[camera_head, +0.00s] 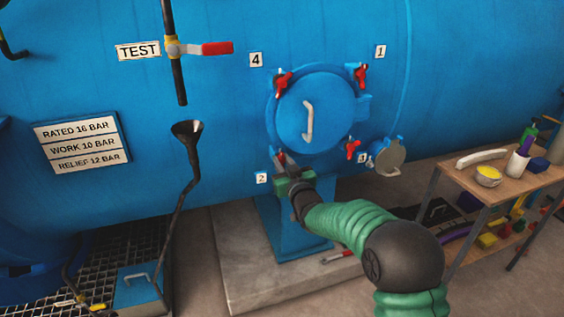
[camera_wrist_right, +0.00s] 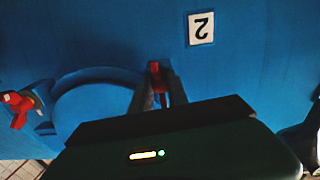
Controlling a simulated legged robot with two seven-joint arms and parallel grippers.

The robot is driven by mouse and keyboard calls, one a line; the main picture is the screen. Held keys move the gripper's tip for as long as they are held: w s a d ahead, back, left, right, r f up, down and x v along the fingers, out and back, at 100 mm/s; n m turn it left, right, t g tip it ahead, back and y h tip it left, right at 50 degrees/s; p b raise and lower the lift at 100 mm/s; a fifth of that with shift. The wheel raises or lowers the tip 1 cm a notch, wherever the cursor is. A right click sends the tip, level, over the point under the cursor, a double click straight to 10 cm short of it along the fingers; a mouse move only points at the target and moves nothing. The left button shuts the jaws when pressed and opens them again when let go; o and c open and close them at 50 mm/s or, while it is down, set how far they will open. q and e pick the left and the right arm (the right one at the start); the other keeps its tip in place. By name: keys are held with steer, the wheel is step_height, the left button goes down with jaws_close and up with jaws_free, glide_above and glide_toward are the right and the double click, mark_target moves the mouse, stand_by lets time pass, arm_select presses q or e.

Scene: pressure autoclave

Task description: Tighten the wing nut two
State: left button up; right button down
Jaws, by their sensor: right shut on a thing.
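The blue round hatch (camera_head: 316,110) with a white handle is on the blue autoclave wall. Red wing nuts sit around it: by label 4 (camera_head: 283,82), by label 1 (camera_head: 361,75) and at the lower right (camera_head: 352,149). Wing nut two (camera_head: 280,158) is at the lower left, near label 2 (camera_head: 262,178), and is mostly hidden by my right gripper (camera_head: 285,172). In the wrist view, my right gripper (camera_wrist_right: 157,95) is shut on the red wing nut two (camera_wrist_right: 156,75), below the label 2 (camera_wrist_right: 201,29). My left gripper is not in view.
A wooden table (camera_head: 520,178) with a bowl (camera_head: 488,175) and bottles stands at the right. A funnel pipe (camera_head: 188,130) and a red-handled valve (camera_head: 215,48) are left of the hatch.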

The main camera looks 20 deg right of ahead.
steer(key=shift+f+m, duration=0.45)
steer(key=shift+m, duration=0.05)
steer(key=c, duration=1.3)
jaws_free()
steer(key=shift+r, duration=0.2)
steer(key=s, duration=0.5)
steer(key=s+p, duration=0.1)
steer(key=s, duration=1)
steer(key=shift+s+d+p, duration=0.3)
steer(key=shift+s+p, duration=0.05)
steer(key=shift+s, duration=0.05)
